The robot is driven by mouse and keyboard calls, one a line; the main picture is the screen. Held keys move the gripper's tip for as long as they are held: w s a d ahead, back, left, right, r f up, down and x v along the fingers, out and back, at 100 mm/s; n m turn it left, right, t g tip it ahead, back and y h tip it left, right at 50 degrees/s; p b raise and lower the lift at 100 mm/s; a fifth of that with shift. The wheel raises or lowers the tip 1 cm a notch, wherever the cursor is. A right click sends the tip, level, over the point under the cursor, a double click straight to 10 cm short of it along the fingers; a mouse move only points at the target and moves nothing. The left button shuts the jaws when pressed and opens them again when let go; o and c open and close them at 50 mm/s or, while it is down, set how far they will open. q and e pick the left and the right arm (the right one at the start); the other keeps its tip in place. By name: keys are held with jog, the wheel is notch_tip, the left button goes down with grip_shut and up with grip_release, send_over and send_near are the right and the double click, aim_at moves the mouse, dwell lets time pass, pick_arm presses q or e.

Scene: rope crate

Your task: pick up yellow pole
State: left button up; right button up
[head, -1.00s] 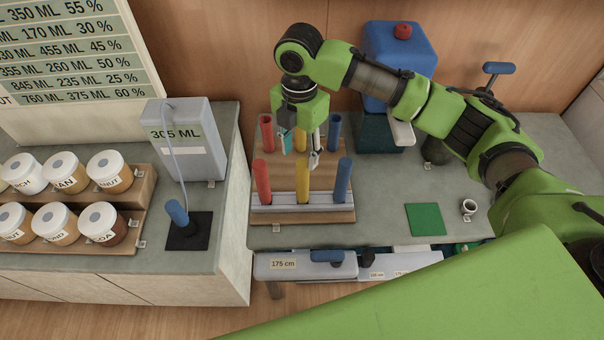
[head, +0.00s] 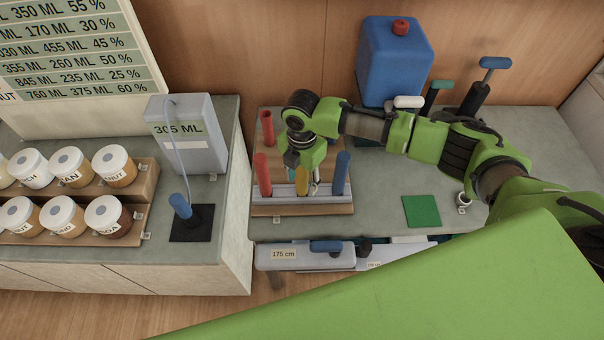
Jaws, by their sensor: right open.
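The front yellow pole (head: 302,181) stands upright in the wooden rack (head: 285,209), between a red pole (head: 262,174) and a blue pole (head: 341,173). My right gripper (head: 304,183) is open and points down over this yellow pole, with its fingers around or just beside it; I cannot tell if they touch. The gripper and wrist hide the pole's top and the rear yellow pole. A rear red pole (head: 267,127) shows at the back left of the rack. My left gripper is not in view.
A blue canister (head: 394,65) stands behind my right arm. A green square (head: 421,211) and a small cup (head: 463,202) lie to the right. A grey dispenser (head: 187,138) and several jars (head: 65,215) stand left. The counter between rack and green square is clear.

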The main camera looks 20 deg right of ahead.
grip_shut()
jog(key=shift+r, duration=0.1)
jog(key=shift+w+r+b, duration=0.1)
jog(key=shift+r+b, duration=0.25)
jog(key=shift+r, duration=0.2)
jog(key=s+d+r+b, duration=0.2)
jog(key=s+d+r, duration=0.4)
jog(key=s+r, duration=0.5)
jog(key=shift+s+d+r, duration=0.35)
jog(key=shift+s, duration=0.35)
